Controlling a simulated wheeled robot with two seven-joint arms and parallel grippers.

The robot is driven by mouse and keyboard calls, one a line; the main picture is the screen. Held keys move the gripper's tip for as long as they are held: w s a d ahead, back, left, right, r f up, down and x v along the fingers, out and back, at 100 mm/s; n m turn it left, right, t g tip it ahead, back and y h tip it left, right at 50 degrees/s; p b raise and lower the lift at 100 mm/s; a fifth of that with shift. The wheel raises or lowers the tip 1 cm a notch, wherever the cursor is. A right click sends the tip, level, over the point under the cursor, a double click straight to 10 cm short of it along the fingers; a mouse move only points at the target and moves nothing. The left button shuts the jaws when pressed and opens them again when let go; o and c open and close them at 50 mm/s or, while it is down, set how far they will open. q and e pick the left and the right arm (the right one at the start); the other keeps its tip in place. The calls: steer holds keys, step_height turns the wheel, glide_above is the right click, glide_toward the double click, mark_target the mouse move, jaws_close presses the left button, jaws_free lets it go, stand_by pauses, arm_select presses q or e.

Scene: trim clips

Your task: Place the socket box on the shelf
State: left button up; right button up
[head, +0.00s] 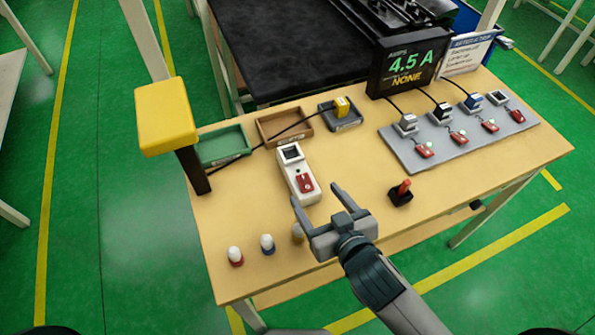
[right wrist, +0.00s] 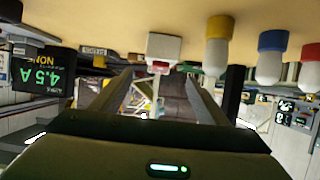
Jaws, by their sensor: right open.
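The socket box (head: 297,174) is a long white box with a dark socket at its far end and a red switch at its near end. It stands on the wooden table (head: 240,205), left of the middle. It also shows as a white block with red in the right wrist view (right wrist: 164,46). My right gripper (head: 316,196) is open and empty just in front of the box's near end, with its fingers pointing toward it. I cannot tell for sure which surface is the shelf; a board edge (head: 300,291) shows below the table's front. My left gripper is not in view.
Small capped pegs (head: 267,244) stand near the front left. Green (head: 222,146) and brown (head: 285,124) trays lie behind the box. A red-handled switch (head: 401,192) stands right of my gripper. A grey panel (head: 395,153) with plugs and a display (head: 407,63) are further back right. A yellow-topped post (head: 166,115) stands at left.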

mark_target(297, 169)
steer(key=p+x, duration=0.1)
steer(key=x, duration=0.7)
steer(key=shift+w+a+f+p, duration=0.1)
steer(key=shift+p, duration=0.2)
steer(key=shift+w, duration=0.1)
steer(key=shift+p+x, duration=0.6)
steer(key=shift+x, duration=1.85)
steer(key=c, duration=1.4)
